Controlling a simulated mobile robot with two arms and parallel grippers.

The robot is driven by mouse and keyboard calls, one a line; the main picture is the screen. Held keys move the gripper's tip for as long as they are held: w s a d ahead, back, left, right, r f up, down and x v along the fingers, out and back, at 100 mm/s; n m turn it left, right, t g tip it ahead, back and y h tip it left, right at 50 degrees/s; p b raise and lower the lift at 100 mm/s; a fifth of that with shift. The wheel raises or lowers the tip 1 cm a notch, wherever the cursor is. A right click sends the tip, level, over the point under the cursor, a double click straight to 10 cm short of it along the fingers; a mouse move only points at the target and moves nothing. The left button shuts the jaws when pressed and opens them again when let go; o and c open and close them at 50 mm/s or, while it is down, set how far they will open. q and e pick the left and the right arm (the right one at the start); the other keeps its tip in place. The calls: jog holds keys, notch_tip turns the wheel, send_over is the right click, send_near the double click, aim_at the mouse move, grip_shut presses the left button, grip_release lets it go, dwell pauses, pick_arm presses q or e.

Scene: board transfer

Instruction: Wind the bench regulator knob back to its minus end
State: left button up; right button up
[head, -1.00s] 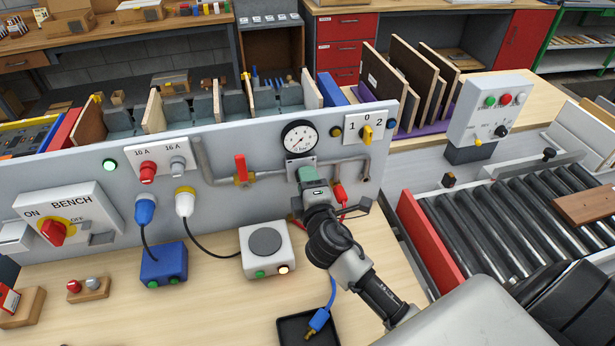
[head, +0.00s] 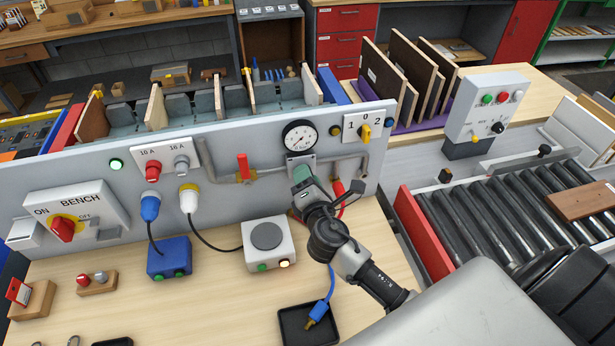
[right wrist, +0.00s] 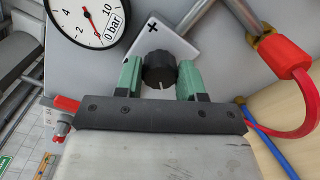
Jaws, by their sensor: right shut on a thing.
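The regulator knob (right wrist: 159,72) is black with a pale pointer mark, and it sits between the green fingertips of my right gripper (right wrist: 160,80) in the right wrist view. The gripper is shut on it. A plus sign shows on the light plate (right wrist: 150,38) behind the knob. In the head view my right gripper (head: 303,177) is at the bench panel, just below the round pressure gauge (head: 299,137), and hides the knob. The gauge (right wrist: 90,18) is partly cut off in the right wrist view. My left gripper is not in view.
A grey pipe with a red-handled valve (head: 243,167) runs left of the gauge. A red plug (head: 338,188) and its cable are close to the right of my gripper. A white box (head: 268,242) and a black tray (head: 300,325) are on the bench below.

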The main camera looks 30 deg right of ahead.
dwell(0.3)
jog(key=o, duration=0.9)
jog(key=shift+o, duration=0.2)
jog(key=b+v, duration=0.3)
jog(key=v, duration=0.7)
jog(key=shift+s, duration=0.35)
jog(key=shift+a+f, duration=0.1)
